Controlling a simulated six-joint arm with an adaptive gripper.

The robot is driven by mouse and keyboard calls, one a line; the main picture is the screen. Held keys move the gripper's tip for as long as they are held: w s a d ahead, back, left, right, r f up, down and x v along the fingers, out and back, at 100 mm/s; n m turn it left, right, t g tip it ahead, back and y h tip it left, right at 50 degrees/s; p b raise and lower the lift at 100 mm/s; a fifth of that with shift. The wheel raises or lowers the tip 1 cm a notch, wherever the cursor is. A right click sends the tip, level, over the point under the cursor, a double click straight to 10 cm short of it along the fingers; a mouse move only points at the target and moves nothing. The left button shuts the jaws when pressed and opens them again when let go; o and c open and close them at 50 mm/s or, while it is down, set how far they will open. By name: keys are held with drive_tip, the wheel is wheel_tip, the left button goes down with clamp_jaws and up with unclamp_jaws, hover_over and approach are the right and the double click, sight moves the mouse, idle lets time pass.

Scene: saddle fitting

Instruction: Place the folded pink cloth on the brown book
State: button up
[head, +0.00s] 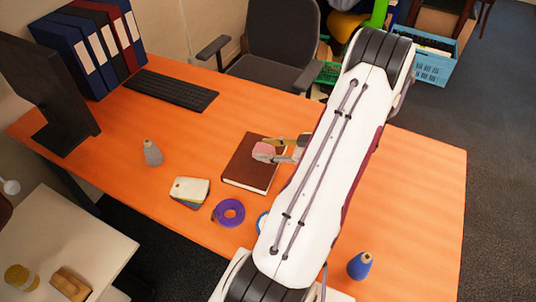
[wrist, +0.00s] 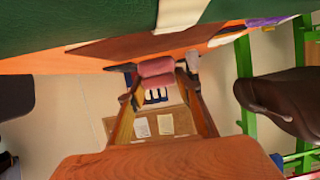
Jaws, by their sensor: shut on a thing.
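The folded pink cloth (head: 263,149) is at the tips of my gripper (head: 271,150), over the far part of the brown book (head: 243,176). My gripper is shut on it. In the wrist view the pink cloth (wrist: 156,68) shows between the fingertips (wrist: 158,75), close to the brown book (wrist: 135,44). I cannot tell whether the cloth touches the cover. The book lies flat on the orange desk (head: 420,190). My arm hides the desk to the right of the book.
A keyboard (head: 171,90) and binders (head: 92,45) are at the back left.

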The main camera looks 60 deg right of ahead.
drive_tip(key=shift+f, duration=1.3)
drive_tip(key=shift+f, duration=0.1)
drive_tip(key=o, duration=1.1)
drive_tip(key=v, duration=1.2)
drive_tip(key=shift+a+r, duration=0.1)
drive_tip(key=shift+r, duration=0.1)
drive_tip(key=shift+w, duration=0.1)
